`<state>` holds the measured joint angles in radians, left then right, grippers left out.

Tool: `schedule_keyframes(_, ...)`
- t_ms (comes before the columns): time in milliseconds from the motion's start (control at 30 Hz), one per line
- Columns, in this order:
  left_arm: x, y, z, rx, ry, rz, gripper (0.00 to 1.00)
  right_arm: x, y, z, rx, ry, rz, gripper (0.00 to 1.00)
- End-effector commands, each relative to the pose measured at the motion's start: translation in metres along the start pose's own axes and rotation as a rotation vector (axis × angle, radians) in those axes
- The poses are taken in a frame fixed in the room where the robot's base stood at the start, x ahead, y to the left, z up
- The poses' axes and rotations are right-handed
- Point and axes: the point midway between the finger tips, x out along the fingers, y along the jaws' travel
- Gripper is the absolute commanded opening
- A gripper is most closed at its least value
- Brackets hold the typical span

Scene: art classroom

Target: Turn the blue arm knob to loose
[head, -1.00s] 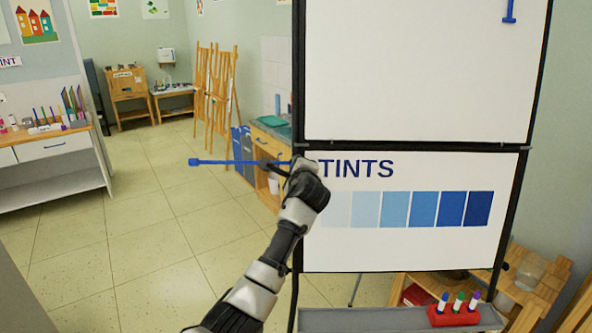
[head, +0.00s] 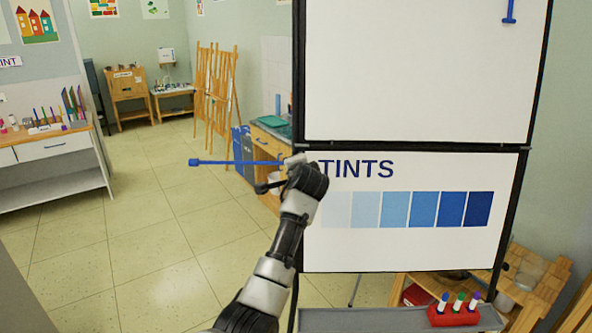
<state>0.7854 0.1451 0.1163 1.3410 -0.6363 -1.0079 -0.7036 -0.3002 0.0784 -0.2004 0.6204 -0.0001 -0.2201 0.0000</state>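A blue arm (head: 235,162) with a small block at its left end sticks out level from the left edge of the whiteboard stand. Its right end, where a knob might sit, is largely hidden behind my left gripper (head: 280,175). A small light grey piece (head: 295,159) shows at that end, just above the gripper; I cannot tell whether it is the knob. One dark finger of the gripper points left, below the blue arm and apart from it. The other finger is not clearly seen, so its opening is unclear. My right gripper is not in view.
The whiteboard (head: 420,70) and its TINTS chart (head: 430,245) stand close to the right of my gripper. A grey tray (head: 370,320) with a red marker holder (head: 453,316) lies below. Another blue arm (head: 509,12) shows at top right. The tiled floor (head: 150,240) at left is clear.

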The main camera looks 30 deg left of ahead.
Motion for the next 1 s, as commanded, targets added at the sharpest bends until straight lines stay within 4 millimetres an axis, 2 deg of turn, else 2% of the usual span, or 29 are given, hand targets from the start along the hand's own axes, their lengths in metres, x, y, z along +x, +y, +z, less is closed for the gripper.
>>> schedule_keyframes(600,0.0004,0.0024,0.0005,-0.040,0.000,0.013,0.12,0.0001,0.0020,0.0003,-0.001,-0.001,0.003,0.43)
schedule_keyframes(633,0.0004,0.0025,0.0005,-0.040,0.000,0.013,0.39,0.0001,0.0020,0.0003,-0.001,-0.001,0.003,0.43)
schedule_keyframes(767,0.0004,0.0020,0.0004,-0.039,0.000,0.011,0.59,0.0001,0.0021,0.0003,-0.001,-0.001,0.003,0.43)
schedule_keyframes(1000,0.0002,0.0008,0.0002,-0.039,0.001,0.009,0.61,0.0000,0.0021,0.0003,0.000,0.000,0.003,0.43)
